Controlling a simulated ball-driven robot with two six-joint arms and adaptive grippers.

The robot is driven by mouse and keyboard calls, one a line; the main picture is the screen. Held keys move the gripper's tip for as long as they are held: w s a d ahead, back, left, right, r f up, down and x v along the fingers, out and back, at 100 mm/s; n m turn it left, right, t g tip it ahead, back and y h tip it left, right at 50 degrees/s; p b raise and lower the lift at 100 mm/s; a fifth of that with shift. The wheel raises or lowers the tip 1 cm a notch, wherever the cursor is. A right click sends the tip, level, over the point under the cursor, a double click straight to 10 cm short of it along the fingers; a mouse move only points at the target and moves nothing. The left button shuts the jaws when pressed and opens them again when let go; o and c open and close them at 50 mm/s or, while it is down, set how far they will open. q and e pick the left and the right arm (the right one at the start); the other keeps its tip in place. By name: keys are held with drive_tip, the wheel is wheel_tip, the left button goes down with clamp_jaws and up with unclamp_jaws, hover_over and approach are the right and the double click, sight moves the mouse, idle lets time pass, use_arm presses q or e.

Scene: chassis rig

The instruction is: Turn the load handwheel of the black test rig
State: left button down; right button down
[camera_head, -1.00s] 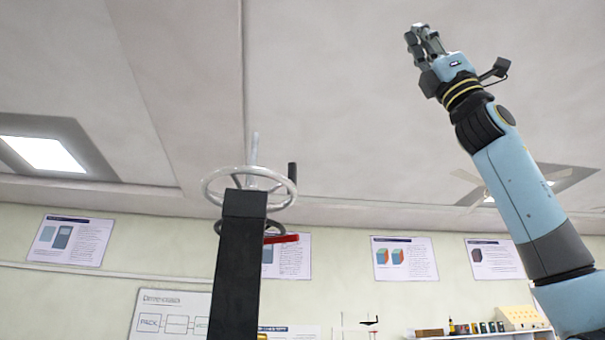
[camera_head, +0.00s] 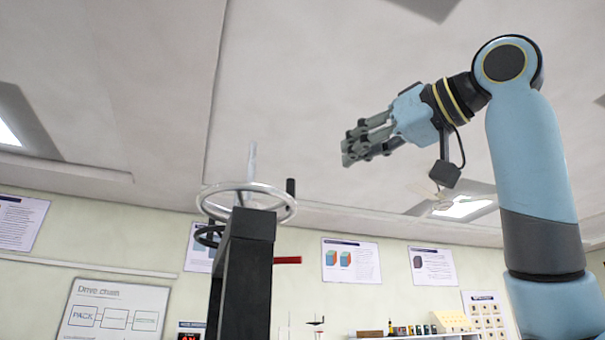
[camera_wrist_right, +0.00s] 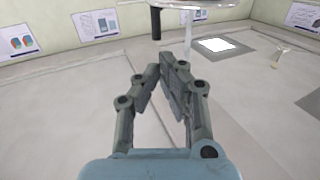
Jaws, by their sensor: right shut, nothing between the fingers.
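The black test rig (camera_head: 243,285) stands left of centre in the head view as a tall dark column. A silver handwheel (camera_head: 291,205) with a black upright grip (camera_head: 291,187) lies roughly level at its top. A smaller dark wheel (camera_head: 205,236) shows behind the column, and a red bar (camera_head: 287,260) sticks out to its right. My right gripper (camera_head: 347,150) is shut and empty, right of and above the silver wheel, apart from it. In the right wrist view the fingers (camera_wrist_right: 160,82) are together, with the silver wheel's rim (camera_wrist_right: 215,4) at the top edge. My left gripper is out of view.
A pale wall with posters (camera_head: 350,261) and a drive-chain board (camera_head: 113,310) stands behind. A shelf (camera_head: 420,337) with small items is at the lower right. The space between my right gripper and the wheel looks clear.

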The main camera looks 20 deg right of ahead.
sight(293, 186)
drive_tip(key=p+x, duration=0.4)
drive_tip(key=x, duration=0.7)
drive_tip(key=shift+w+p, duration=0.15)
drive_tip(key=shift+p, duration=0.25)
drive_tip(key=shift+w+a, duration=0.35)
drive_tip(key=shift+w, duration=0.3)
drive_tip(key=shift+d, duration=0.1)
